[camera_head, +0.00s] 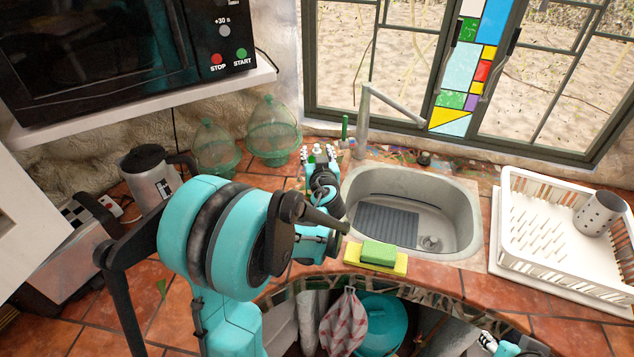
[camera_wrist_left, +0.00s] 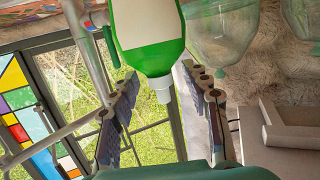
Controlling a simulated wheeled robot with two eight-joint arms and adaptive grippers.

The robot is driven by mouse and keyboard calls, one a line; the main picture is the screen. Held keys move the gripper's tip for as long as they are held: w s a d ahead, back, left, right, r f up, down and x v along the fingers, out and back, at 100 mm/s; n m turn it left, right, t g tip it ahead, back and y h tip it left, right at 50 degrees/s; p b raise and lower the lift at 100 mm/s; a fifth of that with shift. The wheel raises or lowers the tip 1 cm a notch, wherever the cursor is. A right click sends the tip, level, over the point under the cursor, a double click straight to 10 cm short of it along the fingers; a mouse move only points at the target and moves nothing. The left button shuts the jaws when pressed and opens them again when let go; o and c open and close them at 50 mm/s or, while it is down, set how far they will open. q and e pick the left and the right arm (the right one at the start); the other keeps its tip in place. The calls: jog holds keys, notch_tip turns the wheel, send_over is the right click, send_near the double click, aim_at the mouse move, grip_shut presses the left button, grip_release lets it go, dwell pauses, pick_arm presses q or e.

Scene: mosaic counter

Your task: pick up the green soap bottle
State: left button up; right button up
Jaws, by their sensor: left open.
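The green soap bottle (camera_wrist_left: 150,55) has a white label and a white cap. In the left wrist view it appears upside down at the top centre, with its cap pointing down between the two fingers. My left gripper (camera_wrist_left: 159,78) is open, with one finger on each side of the bottle's neck and visible gaps to the cap. In the head view my left gripper (camera_head: 318,153) is at the back counter, left of the sink; the bottle's body is hidden behind it. My right gripper (camera_head: 487,342) shows only partly at the lower right edge; its opening is unclear.
The sink (camera_head: 448,205) and faucet (camera_head: 364,115) are right of my left gripper. Green glass jars (camera_head: 272,132) stand to its left. A sponge (camera_head: 376,254) lies at the sink's front edge. A white dish rack (camera_head: 515,235) stands at the right.

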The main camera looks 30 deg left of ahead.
pick_arm(q)
jog(key=shift+w+a+f, duration=0.1)
jog(key=shift+w+a, duration=0.15)
jog(key=shift+w, duration=0.05)
grip_shut()
